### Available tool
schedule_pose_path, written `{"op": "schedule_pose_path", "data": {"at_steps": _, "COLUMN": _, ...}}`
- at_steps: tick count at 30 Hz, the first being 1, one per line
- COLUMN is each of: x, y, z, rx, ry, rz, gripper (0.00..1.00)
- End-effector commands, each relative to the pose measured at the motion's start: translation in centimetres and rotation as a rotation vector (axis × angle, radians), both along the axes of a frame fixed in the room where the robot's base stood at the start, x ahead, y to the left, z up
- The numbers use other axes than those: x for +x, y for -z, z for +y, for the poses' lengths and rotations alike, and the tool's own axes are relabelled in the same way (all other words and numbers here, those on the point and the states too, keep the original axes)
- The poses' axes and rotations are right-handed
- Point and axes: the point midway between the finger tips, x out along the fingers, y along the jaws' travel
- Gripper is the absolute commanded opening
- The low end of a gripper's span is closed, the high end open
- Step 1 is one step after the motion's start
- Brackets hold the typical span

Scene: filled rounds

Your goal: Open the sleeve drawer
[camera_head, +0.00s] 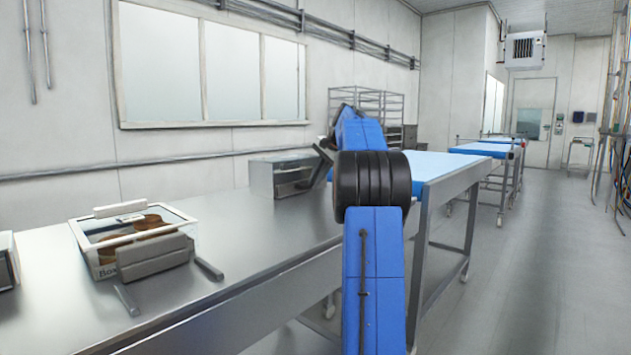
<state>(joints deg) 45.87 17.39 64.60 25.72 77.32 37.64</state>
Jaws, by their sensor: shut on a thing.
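The sleeve drawer (291,189) is in a small grey metal cabinet (264,178) on the steel table, left of my blue arm. Its lower front seems to stand out a little from the cabinet. My gripper (315,173) is at the cabinet's right, front side, shut on what looks like the drawer's front or handle. The fingertips are small and dark here, and the exact grip is hard to see. My arm hides the area just right of the cabinet.
A white-rimmed box (183,222) with brown round things stands on the steel table (225,245) at the front left, with a grey bar piece before it. Another grey item (8,262) is at the left edge. Blue-topped tables (425,163) stand beyond; the floor at right is clear.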

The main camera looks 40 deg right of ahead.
Motion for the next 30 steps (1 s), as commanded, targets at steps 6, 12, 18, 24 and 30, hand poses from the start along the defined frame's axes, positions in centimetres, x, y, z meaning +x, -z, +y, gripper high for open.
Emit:
{"op": "schedule_pose_path", "data": {"at_steps": 6, "x": -2.8, "y": -0.1, "z": -0.3, "rx": 0.000, "ry": 0.004, "rz": 0.000, "gripper": 0.00}}
{"op": "schedule_pose_path", "data": {"at_steps": 12, "x": -7.3, "y": -0.1, "z": -0.6, "rx": 0.000, "ry": 0.004, "rz": 0.001, "gripper": 0.00}}
{"op": "schedule_pose_path", "data": {"at_steps": 18, "x": -11.5, "y": -0.1, "z": -0.9, "rx": 0.000, "ry": 0.004, "rz": 0.000, "gripper": 0.00}}
{"op": "schedule_pose_path", "data": {"at_steps": 24, "x": -14.7, "y": 0.0, "z": -1.2, "rx": -0.001, "ry": 0.003, "rz": 0.000, "gripper": 0.00}}
{"op": "schedule_pose_path", "data": {"at_steps": 30, "x": -16.3, "y": 0.0, "z": -1.3, "rx": 0.001, "ry": 0.002, "rz": 0.000, "gripper": 0.00}}
